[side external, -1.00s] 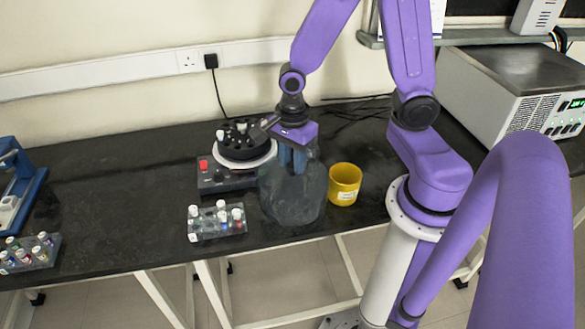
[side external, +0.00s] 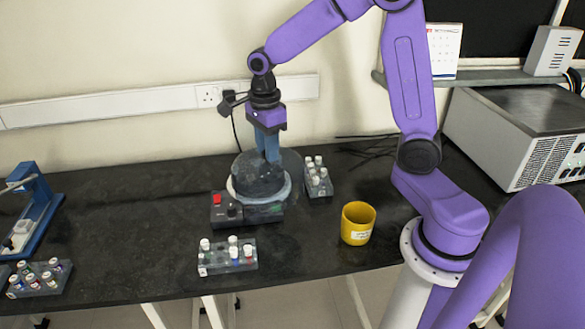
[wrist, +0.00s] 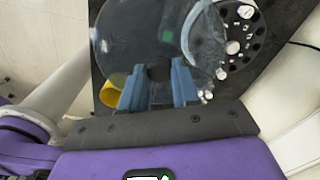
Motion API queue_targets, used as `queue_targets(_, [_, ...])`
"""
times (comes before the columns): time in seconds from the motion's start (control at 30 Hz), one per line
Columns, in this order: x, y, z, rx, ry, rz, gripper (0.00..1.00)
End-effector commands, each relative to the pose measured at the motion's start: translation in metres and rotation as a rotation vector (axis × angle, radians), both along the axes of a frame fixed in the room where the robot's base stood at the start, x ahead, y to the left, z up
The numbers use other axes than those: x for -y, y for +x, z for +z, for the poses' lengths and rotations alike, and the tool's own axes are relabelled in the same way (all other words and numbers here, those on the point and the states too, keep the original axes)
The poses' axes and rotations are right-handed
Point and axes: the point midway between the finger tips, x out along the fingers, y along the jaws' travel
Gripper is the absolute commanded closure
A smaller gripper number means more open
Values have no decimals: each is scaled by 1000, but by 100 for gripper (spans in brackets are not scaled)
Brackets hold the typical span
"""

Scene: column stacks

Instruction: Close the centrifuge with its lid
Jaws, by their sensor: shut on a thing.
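The centrifuge (side external: 231,210) is a dark box with a red switch, a pale ring and a black rotor. My gripper (side external: 268,156) points down above it, its blue fingers shut on the clear smoky lid (side external: 285,166). In the side view the lid overlaps the rotor and I cannot tell whether it touches the ring. There the rotor (wrist: 247,47), with white-capped tubes, shows at the right, partly beyond the lid's edge.
A tube rack (side external: 318,182) stands right of the centrifuge, and another (side external: 228,258) in front. A yellow cup (side external: 357,224) is at the right. A third rack (side external: 40,280) and a blue stand (side external: 30,220) are at the far left. A wall socket with a cable is behind.

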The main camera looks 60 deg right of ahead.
Motion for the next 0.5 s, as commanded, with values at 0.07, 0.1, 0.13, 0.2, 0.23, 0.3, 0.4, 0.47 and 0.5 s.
queue_targets(0.07, [11,27,5,1,1,-54,100])
queue_targets(0.1, [18,39,8,2,0,-80,100])
queue_targets(0.13, [23,48,10,1,0,-99,100])
queue_targets(0.2, [36,66,14,1,0,-142,100])
queue_targets(0.23, [41,74,15,1,0,-160,100])
queue_targets(0.3, [55,89,19,1,0,-198,100])
queue_targets(0.4, [71,104,23,1,0,-243,100])
queue_targets(0.47, [79,111,25,1,0,-262,100])
queue_targets(0.5, [83,114,26,1,0,-272,100])
